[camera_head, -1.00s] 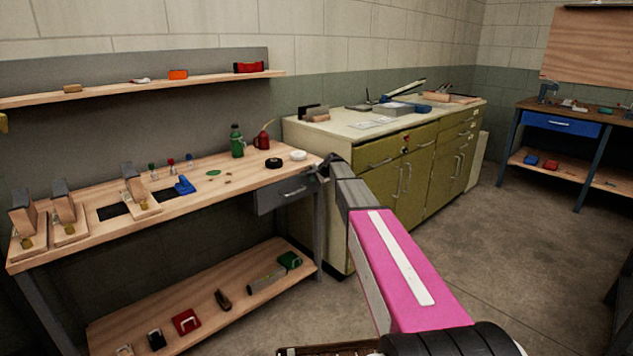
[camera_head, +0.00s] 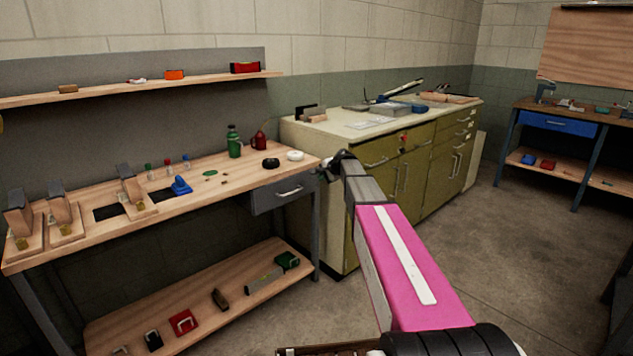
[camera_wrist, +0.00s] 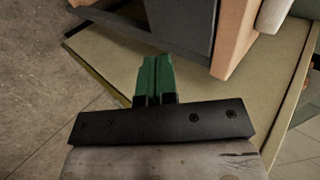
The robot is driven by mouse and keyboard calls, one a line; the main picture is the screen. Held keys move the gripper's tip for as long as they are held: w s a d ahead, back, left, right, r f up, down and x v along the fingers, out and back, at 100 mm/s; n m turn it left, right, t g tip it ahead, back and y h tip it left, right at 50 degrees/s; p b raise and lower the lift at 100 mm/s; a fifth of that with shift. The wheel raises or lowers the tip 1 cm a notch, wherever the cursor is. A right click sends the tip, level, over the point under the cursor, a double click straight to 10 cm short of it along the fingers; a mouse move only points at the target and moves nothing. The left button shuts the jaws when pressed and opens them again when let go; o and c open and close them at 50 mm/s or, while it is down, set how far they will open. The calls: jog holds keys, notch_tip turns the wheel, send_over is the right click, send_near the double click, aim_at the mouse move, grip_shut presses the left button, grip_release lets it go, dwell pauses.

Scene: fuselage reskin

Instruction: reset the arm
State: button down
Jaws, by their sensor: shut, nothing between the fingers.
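My pink and grey arm reaches forward from the bottom of the head view. My gripper (camera_head: 326,171) is at its far end and looks small and dark there, in front of the right end of the workbench. In the wrist view its green fingers (camera_wrist: 157,77) are pressed together with nothing between them. I cannot tell from the head view how far the gripper is from the bench edge.
The wooden workbench (camera_head: 230,185) stands at left with bottles and small parts; its drawer (camera_head: 285,192) is shut. An olive cabinet (camera_head: 413,178) stands behind my arm. Shelves hold items above and below the bench. The floor (camera_head: 520,250) at right is clear.

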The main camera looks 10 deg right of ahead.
jog(key=v, duration=0.4)
jog(key=s+f+n+g+h, duration=0.2)
jog(key=s+f, duration=0.4)
jog(key=s, duration=0.8)
jog(key=s+f+n+g+h, duration=0.1)
jog(key=s+f+n+g, duration=0.2)
jog(key=s, duration=1.1)
jog(key=s+f+n+g+h, duration=0.2)
jog(key=s+f+n, duration=0.3)
jog(key=s+f, duration=0.6)
jog(key=s, duration=0.3)
jog(key=shift+d+f+n+g+h, duration=0.25)
jog(key=shift+d+n+g+h, duration=0.05)
jog(key=shift+d+n, duration=0.1)
jog(key=shift+s, duration=0.1)
